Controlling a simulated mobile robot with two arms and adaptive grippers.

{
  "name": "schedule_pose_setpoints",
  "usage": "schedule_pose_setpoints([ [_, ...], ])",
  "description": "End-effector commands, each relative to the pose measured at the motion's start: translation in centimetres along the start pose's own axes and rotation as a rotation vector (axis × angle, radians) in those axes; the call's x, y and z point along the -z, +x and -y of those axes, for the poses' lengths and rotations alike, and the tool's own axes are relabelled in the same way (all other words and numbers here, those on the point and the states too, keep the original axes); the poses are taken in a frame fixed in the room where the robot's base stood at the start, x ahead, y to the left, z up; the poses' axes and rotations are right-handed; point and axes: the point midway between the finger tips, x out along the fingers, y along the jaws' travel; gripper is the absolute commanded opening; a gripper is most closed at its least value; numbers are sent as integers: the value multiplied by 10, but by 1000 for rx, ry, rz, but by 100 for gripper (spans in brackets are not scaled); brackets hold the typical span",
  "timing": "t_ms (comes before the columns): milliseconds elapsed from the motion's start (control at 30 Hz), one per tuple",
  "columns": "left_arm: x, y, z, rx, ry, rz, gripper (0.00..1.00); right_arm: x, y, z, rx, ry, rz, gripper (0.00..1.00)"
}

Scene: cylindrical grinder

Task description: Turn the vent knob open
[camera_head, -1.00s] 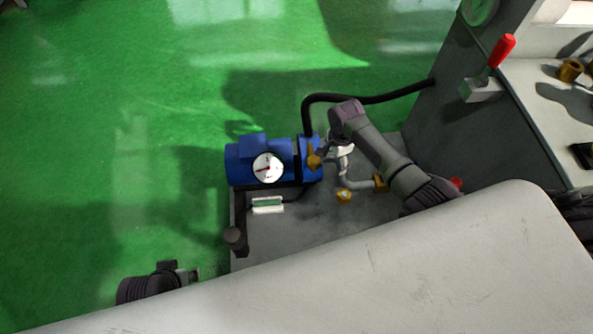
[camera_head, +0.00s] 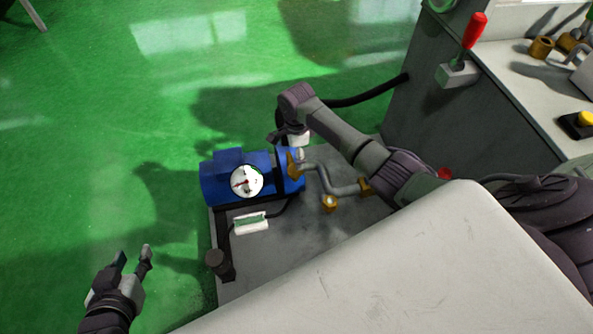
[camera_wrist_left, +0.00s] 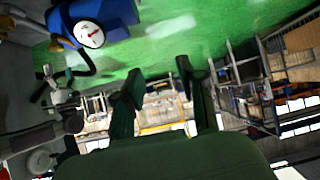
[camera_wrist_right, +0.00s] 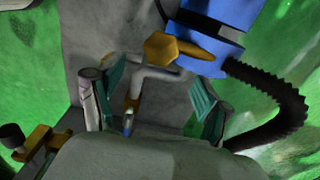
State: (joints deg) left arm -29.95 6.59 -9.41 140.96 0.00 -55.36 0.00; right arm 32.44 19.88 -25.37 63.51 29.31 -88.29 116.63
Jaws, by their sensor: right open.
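A blue pump (camera_head: 225,180) with a white round gauge (camera_head: 246,181) stands on a grey plate. A brass piece with a lever-like arm (camera_head: 293,166) sits at the pump's right end; it also shows in the right wrist view (camera_wrist_right: 175,50). Smaller brass fittings (camera_head: 329,203) sit by the grey pipe. I cannot tell which brass piece is the vent knob. My right gripper (camera_head: 291,137) is open and empty just behind the pump's right end. In the right wrist view its fingers (camera_wrist_right: 150,100) are spread, with the pipe between them. My left gripper (camera_head: 133,256) is open and empty over the floor.
A black hose (camera_head: 365,96) runs from the pump to the grey machine cabinet (camera_head: 450,120). A red-handled lever (camera_head: 473,35) is on the cabinet. A dark post (camera_head: 219,263) stands at the plate's front left.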

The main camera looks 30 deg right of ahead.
Motion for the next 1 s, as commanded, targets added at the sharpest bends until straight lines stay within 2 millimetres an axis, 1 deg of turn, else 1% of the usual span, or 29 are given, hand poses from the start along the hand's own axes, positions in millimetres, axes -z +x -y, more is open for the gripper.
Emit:
schedule_pose_setpoints([
  [33,8,4,-2,-4,0,-57,40,0,8,0,-1,0,0,78],
  [267,58,3,-9,-20,1,-330,40,0,32,0,0,-1,0,78],
  [467,99,-10,-15,-36,-2,-578,40,0,52,0,0,-1,-1,78],
  [600,125,-25,-19,-46,-5,-752,40,0,66,0,0,-1,0,78],
  [800,148,-49,-23,-58,-12,-946,40,0,80,0,0,-1,0,78],
  [1000,158,-62,-24,-64,-15,-1036,40,0,85,0,1,-1,0,78],
])
